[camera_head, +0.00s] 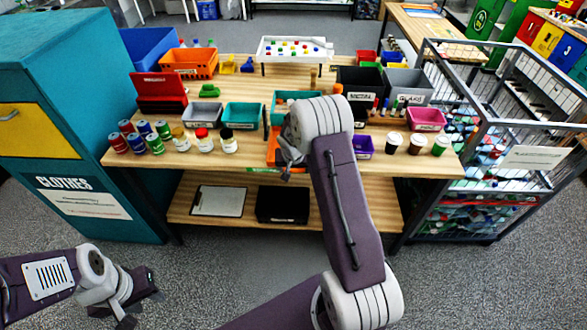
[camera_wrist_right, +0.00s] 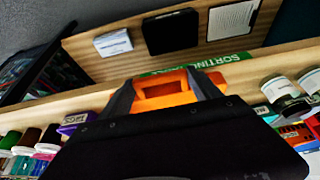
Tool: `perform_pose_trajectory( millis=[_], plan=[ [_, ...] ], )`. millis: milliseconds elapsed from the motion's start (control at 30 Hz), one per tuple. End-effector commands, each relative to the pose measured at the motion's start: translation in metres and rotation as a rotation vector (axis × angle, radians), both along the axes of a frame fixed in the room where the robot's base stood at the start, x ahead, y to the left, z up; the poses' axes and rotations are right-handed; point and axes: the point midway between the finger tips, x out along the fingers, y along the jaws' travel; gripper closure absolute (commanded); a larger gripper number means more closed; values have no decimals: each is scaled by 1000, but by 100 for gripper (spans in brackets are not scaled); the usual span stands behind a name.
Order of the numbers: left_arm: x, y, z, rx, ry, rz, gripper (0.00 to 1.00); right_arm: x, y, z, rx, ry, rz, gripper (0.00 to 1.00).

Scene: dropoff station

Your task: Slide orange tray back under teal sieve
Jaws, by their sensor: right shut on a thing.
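The teal sieve (camera_head: 283,97) stands on the wooden sorting table, partly hidden behind my right arm. The orange tray (camera_head: 271,152) shows at the table's front edge below the sieve, mostly covered by my right gripper (camera_head: 287,170). In the right wrist view, the two dark fingers of my right gripper (camera_wrist_right: 163,92) are shut on the tray's orange front part (camera_wrist_right: 165,88), which has an opening in it. How far the tray reaches under the sieve is hidden. My left gripper (camera_head: 140,303) is low at the left, over the floor, away from the table; its jaw opening is unclear.
Several jars (camera_head: 204,140) and cans stand left of the tray. A purple bin (camera_head: 363,147) and several cups (camera_head: 416,144) are to its right. A teal bin (camera_head: 242,115) is beside the sieve. The lower shelf holds a black box (camera_head: 283,205) and a clipboard (camera_head: 218,201).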

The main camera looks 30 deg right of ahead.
Motion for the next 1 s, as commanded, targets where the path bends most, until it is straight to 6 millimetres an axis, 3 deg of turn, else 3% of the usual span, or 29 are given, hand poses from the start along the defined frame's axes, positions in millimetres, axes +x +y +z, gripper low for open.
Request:
perform_pose_trajectory(
  millis=[67, 100, 233, 733, 767, 833, 1000],
  plan=[
    [0, 0, 15, 0, 0, 0, 64, 6, -4, 5, 1, 0, -2, 92],
    [0, 0, -3, 0, -1, 0, 64, 6, -3, -11, 0, 0, -1, 92],
    [0, 0, -15, 0, 1, 0, 64, 6, -3, -21, 1, -2, -1, 92],
    [0, 0, -21, 0, 0, 0, 64, 5, -3, -26, 1, -2, -1, 92],
    [0, 0, -21, 0, 0, 0, 64, 5, -3, -26, 1, -2, -1, 19],
    [0, 0, -21, 0, 0, 0, 64, 5, -3, -26, 1, -2, -1, 2],
    [0, 0, -21, 0, 0, 0, 64, 5, -3, -26, 0, -1, -1, 2]
  ],
)
